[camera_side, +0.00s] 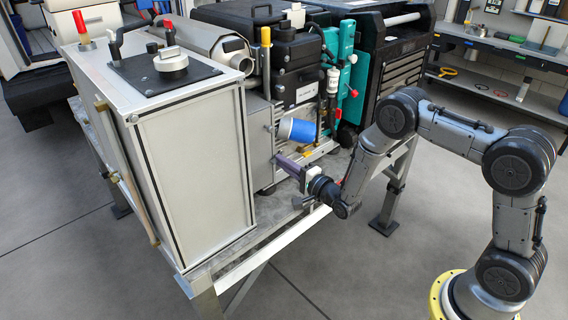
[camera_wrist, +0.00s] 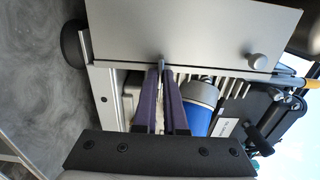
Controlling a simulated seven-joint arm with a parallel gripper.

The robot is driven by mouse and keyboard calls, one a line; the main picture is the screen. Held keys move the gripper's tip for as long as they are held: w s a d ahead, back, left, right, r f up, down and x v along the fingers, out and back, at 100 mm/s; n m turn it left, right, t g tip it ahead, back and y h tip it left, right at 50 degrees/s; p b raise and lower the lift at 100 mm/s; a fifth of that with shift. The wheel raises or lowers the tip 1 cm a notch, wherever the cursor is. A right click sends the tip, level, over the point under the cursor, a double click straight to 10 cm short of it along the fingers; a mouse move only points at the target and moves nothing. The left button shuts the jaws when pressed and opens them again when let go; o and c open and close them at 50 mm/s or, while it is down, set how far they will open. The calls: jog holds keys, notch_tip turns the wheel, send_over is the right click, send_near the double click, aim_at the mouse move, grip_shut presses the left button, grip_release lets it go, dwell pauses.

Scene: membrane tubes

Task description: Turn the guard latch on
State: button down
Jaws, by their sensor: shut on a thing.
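A small grey peg (camera_wrist: 161,63), which looks like the guard latch, stands at the edge of a flat grey panel in the wrist view. My gripper (camera_wrist: 162,72) has its two purple fingers shut on it at their tips. In the side view my gripper (camera_side: 279,158) reaches leftward, low against the grey housing's right side. The fingers hide the peg there. I cannot tell from these views whether the latch is on or off.
A round knob (camera_wrist: 259,61) sticks out of the panel (camera_wrist: 200,30). A blue cylinder with a grey end (camera_wrist: 199,112) lies close beside the fingers; it shows above my gripper in the side view (camera_side: 297,130). A large white cabinet (camera_side: 190,165) stands left. The floor in front is clear.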

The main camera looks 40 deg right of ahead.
jog(key=c, duration=1)
grip_release()
jog(key=s, duration=1.4)
